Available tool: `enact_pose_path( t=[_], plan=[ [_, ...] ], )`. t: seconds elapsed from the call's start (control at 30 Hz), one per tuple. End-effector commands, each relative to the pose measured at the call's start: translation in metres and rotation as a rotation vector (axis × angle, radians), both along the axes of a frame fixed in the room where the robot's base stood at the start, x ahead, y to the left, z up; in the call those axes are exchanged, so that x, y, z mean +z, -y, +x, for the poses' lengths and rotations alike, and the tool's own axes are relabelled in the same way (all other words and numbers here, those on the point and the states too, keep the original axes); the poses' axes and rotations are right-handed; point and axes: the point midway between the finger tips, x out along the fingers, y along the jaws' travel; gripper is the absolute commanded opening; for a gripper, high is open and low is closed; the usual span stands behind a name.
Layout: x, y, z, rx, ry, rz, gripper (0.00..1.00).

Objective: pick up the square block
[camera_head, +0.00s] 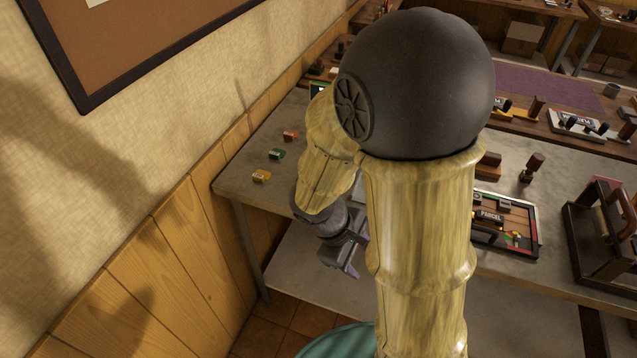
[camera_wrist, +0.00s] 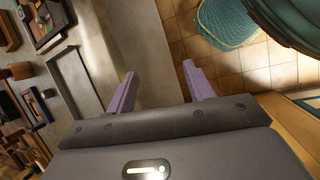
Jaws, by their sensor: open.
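My gripper (camera_head: 349,266) hangs in front of the near edge of the grey workbench (camera_head: 240,172), partly behind my arm. In the wrist view the two purple fingers of my gripper (camera_wrist: 161,88) are spread apart with nothing between them. Three small blocks stand in a row at the left end of the bench: a yellow-orange block (camera_head: 261,176), a green block (camera_head: 277,154) and a red-orange block (camera_head: 291,135). They are too small to tell which is the square block. My gripper is apart from all three, lower and to their right. My arm hides the middle of the bench.
A dark-framed tray (camera_head: 537,232) with printing pieces lies on the bench right of my arm. A dark stamp (camera_head: 532,166) and a press (camera_head: 604,235) stand farther right. A wood-panelled wall borders the left.

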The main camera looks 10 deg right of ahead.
Motion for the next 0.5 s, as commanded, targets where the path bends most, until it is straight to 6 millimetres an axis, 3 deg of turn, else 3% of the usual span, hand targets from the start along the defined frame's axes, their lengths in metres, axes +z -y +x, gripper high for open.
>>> enact_pose_path(
  t=[0.03,0.27,0.37,0.5],
  plan=[
    [-0.014,0.002,0.004,0.112,-0.047,-0.078,0.53],
    [-0.029,0.003,0.052,0.615,-0.176,-0.479,0.53],
    [-0.032,-0.014,0.083,0.831,-0.188,-0.665,0.53],
    [-0.036,-0.058,0.123,1.115,-0.158,-0.92,0.53]
  ],
)
